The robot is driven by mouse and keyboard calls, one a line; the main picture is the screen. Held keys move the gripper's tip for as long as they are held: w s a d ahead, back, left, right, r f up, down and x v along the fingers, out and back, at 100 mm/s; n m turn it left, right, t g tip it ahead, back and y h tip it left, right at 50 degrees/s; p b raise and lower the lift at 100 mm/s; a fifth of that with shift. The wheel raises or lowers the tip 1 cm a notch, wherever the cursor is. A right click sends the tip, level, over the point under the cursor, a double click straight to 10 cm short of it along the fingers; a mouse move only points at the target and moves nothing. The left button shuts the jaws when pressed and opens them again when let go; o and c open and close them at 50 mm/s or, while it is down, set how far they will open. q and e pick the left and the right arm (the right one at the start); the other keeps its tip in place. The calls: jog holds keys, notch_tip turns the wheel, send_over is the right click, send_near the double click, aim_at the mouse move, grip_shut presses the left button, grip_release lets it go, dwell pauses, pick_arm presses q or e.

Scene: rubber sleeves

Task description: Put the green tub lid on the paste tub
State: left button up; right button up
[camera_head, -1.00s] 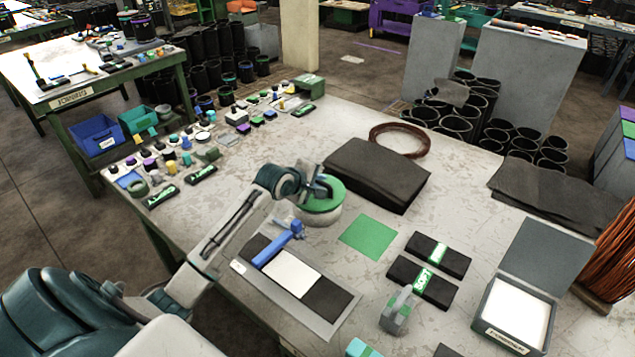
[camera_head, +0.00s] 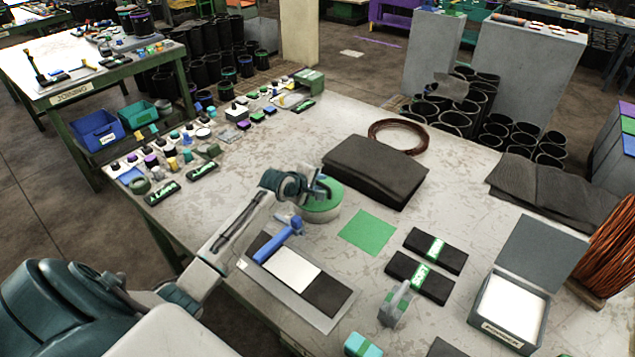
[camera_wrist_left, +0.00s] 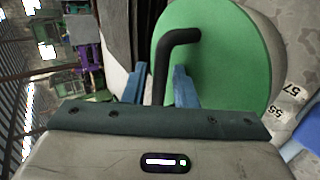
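The green tub lid (camera_head: 327,201) is a round disc lying on top of the pale paste tub (camera_head: 320,216), which stands near the middle of the table. The lid appears level; whether it is fully seated cannot be told. In the left wrist view the lid (camera_wrist_left: 232,75) fills the upper right, with a bent black handle (camera_wrist_left: 161,75) rising from it. My left gripper (camera_wrist_left: 159,78) has its two blue fingers on either side of the handle, with small gaps showing. It also shows above the lid in the head view (camera_head: 323,187). My right gripper is not in view.
A blue-handled tool (camera_head: 276,243) lies on a grey board (camera_head: 335,318) in front of the tub. A folded black sheet (camera_head: 375,170) lies behind it, and a green square (camera_head: 367,231) to its right. Several small parts line the table's left edge.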

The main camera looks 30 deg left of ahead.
pick_arm(q)
jog(key=shift+o, duration=0.4)
jog(key=shift+r, duration=0.1)
jog(key=b+v, duration=0.1)
jog(key=v, duration=1.1)
jog(key=shift+a, duration=0.1)
